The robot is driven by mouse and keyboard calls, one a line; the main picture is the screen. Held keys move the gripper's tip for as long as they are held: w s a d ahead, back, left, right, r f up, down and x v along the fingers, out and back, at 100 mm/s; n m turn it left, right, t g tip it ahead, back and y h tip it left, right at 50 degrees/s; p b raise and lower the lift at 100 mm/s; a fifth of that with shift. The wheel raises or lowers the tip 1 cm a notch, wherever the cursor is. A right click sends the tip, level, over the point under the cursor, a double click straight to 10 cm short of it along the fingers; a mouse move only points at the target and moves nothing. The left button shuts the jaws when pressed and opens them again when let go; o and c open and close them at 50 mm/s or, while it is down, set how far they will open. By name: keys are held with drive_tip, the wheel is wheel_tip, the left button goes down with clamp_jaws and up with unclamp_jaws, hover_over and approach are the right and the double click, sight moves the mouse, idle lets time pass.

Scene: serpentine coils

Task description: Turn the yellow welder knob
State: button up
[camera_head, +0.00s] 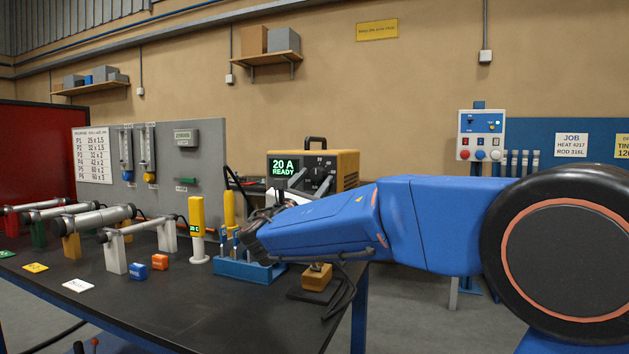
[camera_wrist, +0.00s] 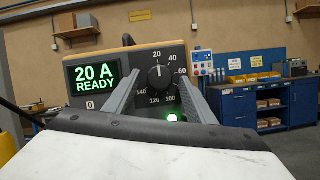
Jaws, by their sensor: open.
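The yellow welder (camera_head: 345,165) stands at the back of the dark bench, with a black front panel. Its green display (camera_wrist: 95,78) reads 20 A READY. In the wrist view its round dark knob (camera_wrist: 160,76) has a white mark pointing up, near the 20 on the dial. My gripper (camera_wrist: 159,80) is open, its two grey fingers reaching toward the panel on the left and right of the knob. I cannot tell whether they touch it. In the head view my gripper (camera_head: 276,203) is in front of the welder, partly hiding its lower left.
A blue tool holder (camera_head: 245,270) and a small yellow-brown block (camera_head: 317,278) are below my arm. A yellow upright device (camera_head: 197,228) stands to the left. Several pipes on stands fill the bench's left side. The front of the bench (camera_head: 220,318) is clear.

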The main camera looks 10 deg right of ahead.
drive_tip(key=shift+w+d+r, duration=0.15)
drive_tip(key=shift+w+d, duration=0.05)
drive_tip(key=c, duration=1)
drive_tip(key=shift+c, duration=0.2)
drive_tip(key=shift+m, duration=0.4)
